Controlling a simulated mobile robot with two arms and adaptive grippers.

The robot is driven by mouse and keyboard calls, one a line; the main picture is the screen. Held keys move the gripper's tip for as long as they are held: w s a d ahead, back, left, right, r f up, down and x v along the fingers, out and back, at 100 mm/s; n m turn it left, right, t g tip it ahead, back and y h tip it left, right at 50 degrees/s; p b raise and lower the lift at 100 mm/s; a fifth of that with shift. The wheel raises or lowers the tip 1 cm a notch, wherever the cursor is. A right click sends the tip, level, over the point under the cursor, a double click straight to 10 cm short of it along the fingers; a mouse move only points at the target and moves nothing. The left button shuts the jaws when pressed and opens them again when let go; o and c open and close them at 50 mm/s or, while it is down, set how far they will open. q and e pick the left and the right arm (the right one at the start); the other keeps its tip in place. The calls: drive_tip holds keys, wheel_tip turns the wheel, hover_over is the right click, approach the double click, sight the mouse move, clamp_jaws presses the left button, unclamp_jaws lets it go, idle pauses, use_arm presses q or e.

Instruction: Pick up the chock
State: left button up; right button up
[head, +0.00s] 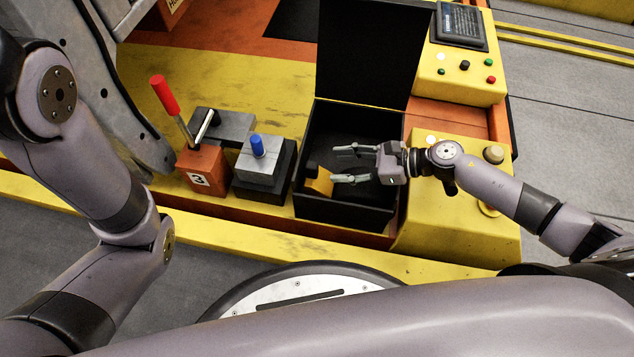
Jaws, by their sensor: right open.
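A yellow chock (319,184) with an orange part lies inside the black open box (309,210), near its left wall. The chock is partly in shadow, so its full shape is hard to see. My right gripper (342,166) reaches into the box opening from the right. Its two fingers are spread apart and point left toward the chock, with nothing between them that I can make out. I cannot tell whether a fingertip touches the chock. My left arm shows at the left, but its gripper is out of view.
The box's black lid (372,50) stands upright behind it. To the left are an orange block with a red-handled lever (165,96) and a grey block with a blue knob (258,147). A yellow control panel (455,75) with buttons stands at the right.

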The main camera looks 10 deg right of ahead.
sight(318, 166)
drive_tip(key=b+x, duration=0.2)
drive_tip(key=x, duration=0.5)
drive_tip(key=shift+c, duration=0.4)
clamp_jaws()
drive_tip(key=shift+r, duration=0.1)
idle(0.6)
